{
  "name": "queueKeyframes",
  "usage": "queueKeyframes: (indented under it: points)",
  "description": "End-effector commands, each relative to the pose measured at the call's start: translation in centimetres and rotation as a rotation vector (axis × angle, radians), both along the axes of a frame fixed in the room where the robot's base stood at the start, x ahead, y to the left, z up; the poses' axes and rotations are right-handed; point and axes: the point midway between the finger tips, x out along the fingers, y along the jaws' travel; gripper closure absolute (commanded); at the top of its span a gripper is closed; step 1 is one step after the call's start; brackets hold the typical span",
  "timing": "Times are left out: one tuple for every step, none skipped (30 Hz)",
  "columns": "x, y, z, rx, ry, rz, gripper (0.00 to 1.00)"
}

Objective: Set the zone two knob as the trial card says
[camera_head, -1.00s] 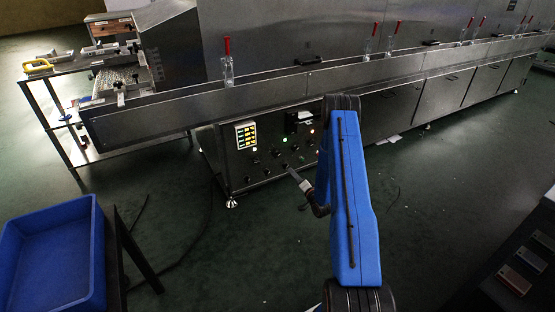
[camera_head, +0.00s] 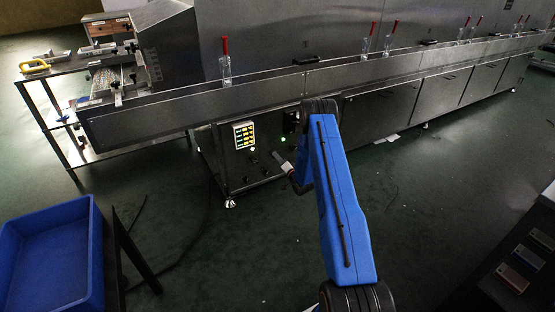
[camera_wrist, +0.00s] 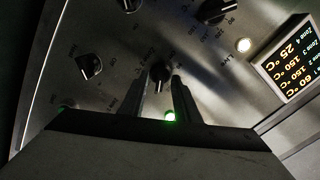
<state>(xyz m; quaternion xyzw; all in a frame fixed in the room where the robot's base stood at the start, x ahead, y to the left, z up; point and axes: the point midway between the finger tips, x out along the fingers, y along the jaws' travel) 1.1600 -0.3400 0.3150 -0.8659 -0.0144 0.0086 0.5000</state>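My gripper (camera_wrist: 163,82) points at the dryer's control panel (camera_wrist: 215,75) in the wrist view. Its two fingers are apart, with a small dark knob (camera_wrist: 160,72) between or just beyond their tips. I cannot tell whether they touch it. More dark knobs sit on the panel: one at left (camera_wrist: 91,67), one at top right (camera_wrist: 212,10). A lit display (camera_wrist: 290,62) shows zone temperatures, upside down. In the head view my gripper (camera_head: 280,159) is at the panel's lower part. No trial card is readable.
A green lamp (camera_wrist: 171,117) glows between the fingers and a pale lamp (camera_wrist: 243,45) beside the display. In the head view, the conveyor (camera_head: 150,112) runs above the panel. A blue crate (camera_head: 92,250) stands at lower left. Floor before the panel is clear.

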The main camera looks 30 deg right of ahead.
Motion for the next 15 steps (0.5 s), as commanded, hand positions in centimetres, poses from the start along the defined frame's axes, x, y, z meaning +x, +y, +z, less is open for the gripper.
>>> queueKeyframes:
  points:
    - [0.32, 0.03, 0.02, 0.000, -0.001, 0.000, 0.71]
    - [0.46, 0.04, 0.04, -0.001, -0.001, 0.001, 0.71]
    - [0.58, 0.05, 0.05, -0.001, -0.002, 0.001, 0.71]
    - [0.64, 0.05, 0.05, 0.000, -0.002, 0.001, 0.71]
    - [0.68, 0.06, 0.05, 0.000, -0.001, 0.000, 0.71]
    - [0.71, 0.06, 0.04, 0.000, -0.001, 0.000, 0.71]
    - [0.71, 0.06, 0.04, 0.000, -0.001, 0.000, 0.71]
    - [0.71, 0.06, 0.04, 0.000, -0.001, 0.000, 0.71]
    - [0.70, 0.05, 0.03, 0.000, -0.001, 0.000, 0.71]
    - [0.70, 0.06, 0.02, 0.000, -0.001, 0.000, 0.71]
    - [0.69, 0.06, 0.02, 0.000, -0.001, 0.000, 0.71]
    - [0.69, 0.05, 0.03, 0.000, -0.001, 0.000, 0.73]
    - [0.68, 0.06, 0.02, 0.000, -0.001, 0.000, 0.81]
    - [0.68, 0.06, 0.02, 0.000, -0.001, 0.000, 0.88]
    - [0.68, 0.06, 0.02, 0.000, -0.001, 0.000, 0.97]
